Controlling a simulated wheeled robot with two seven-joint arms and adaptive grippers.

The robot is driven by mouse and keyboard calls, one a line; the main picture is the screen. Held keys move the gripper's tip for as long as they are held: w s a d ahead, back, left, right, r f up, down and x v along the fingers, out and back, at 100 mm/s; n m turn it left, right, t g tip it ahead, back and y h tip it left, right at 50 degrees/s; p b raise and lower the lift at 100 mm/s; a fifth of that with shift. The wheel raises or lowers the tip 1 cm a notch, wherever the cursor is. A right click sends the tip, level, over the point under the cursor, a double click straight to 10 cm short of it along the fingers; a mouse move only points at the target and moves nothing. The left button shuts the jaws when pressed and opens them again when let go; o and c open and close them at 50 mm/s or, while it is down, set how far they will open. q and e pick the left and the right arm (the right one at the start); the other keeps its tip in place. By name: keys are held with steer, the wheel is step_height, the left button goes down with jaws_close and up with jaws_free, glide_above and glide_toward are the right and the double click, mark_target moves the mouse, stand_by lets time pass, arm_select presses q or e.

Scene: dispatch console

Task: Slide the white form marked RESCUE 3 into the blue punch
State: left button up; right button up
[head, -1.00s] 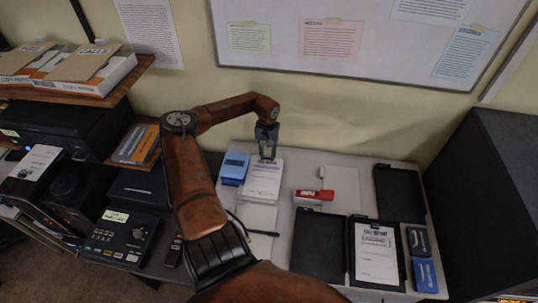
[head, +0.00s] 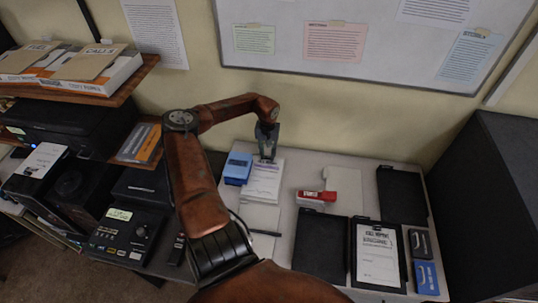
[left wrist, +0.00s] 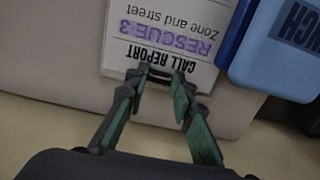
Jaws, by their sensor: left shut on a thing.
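The white form marked RESCUE 3 (head: 263,182) lies near the back of the desk, just right of the blue punch (head: 238,168). My left gripper (head: 267,155) reaches down at its back edge. In the left wrist view, the form (left wrist: 165,35) shows CALL REPORT and purple RESCUE 3 print upside down. The left fingertips (left wrist: 163,76) are shut on its edge by the heading. The punch (left wrist: 275,55) is close to the form's side; whether they touch is unclear. The punch's slot is not seen. My right gripper is out of view.
A red and white stamp-like item (head: 318,197) stands to the right. A black clipboard (head: 352,268) holds another form (head: 378,252), with small black and blue boxes (head: 426,277) beside it. A pen (head: 265,232) lies in front. The wall is close behind.

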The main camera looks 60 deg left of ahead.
arm_select(q)
steer(key=shift+s+a, duration=0.25)
steer(key=shift+s, duration=0.2)
stand_by(1.1)
steer(key=o, duration=1.2)
steer(key=shift+c, duration=0.2)
steer(key=o, duration=0.6)
steer(key=shift+c, duration=0.2)
steer(key=shift+r+p, duration=2.55)
steer(key=shift+r, duration=0.95)
steer(key=shift+w, duration=0.1)
